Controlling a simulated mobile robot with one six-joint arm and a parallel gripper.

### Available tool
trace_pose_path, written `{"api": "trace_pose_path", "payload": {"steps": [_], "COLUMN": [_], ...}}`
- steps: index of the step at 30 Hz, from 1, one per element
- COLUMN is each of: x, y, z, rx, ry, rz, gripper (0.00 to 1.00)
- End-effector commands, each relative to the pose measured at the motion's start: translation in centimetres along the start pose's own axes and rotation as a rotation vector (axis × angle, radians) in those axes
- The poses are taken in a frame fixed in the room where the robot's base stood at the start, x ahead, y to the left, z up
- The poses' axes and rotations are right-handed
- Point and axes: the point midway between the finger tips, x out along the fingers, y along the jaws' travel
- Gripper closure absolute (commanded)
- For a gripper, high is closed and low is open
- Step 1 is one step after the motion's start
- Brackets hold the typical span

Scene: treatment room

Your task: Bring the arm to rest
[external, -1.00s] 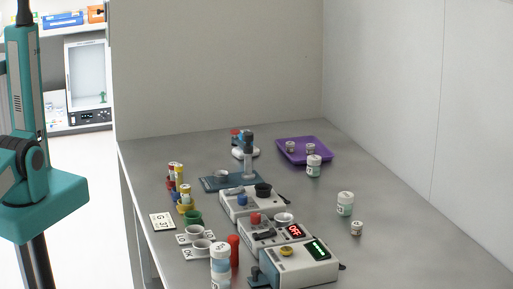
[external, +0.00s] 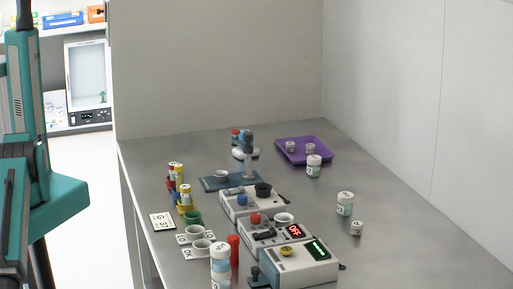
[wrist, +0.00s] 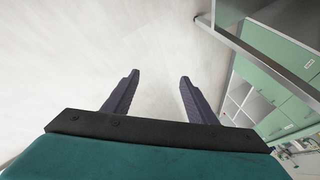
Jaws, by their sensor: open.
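My gripper (wrist: 159,88) shows in the wrist view, with its two dark fingers wide apart and nothing between them. It hangs over pale floor, clear of the table. In the external view the gripper is out of frame. My teal arm stands at the left edge there, to the left of the steel table (external: 420,215).
On the table stand several grey devices (external: 290,262), small cups, white jars (external: 345,203) and a purple tray (external: 322,157). In the wrist view a metal rail (wrist: 255,55) and green cabinets (wrist: 270,70) stand at the right. The floor (wrist: 60,60) below is free.

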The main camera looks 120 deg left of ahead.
Motion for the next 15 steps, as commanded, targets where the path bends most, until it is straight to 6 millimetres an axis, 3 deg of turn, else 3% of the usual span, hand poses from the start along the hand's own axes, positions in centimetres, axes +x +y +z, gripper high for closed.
{"api": "trace_pose_path", "payload": {"steps": [1, 6, 15], "x": [0.9, 2.9, 5.0], "y": [-0.6, -1.9, -2.5], "z": [2.0, 8.2, 19.0], "rx": [-0.037, -0.150, -0.359], "ry": [-0.038, -0.156, -0.353], "rz": [0.007, 0.036, 0.098], "gripper": [0.48, 0.48, 0.48]}}
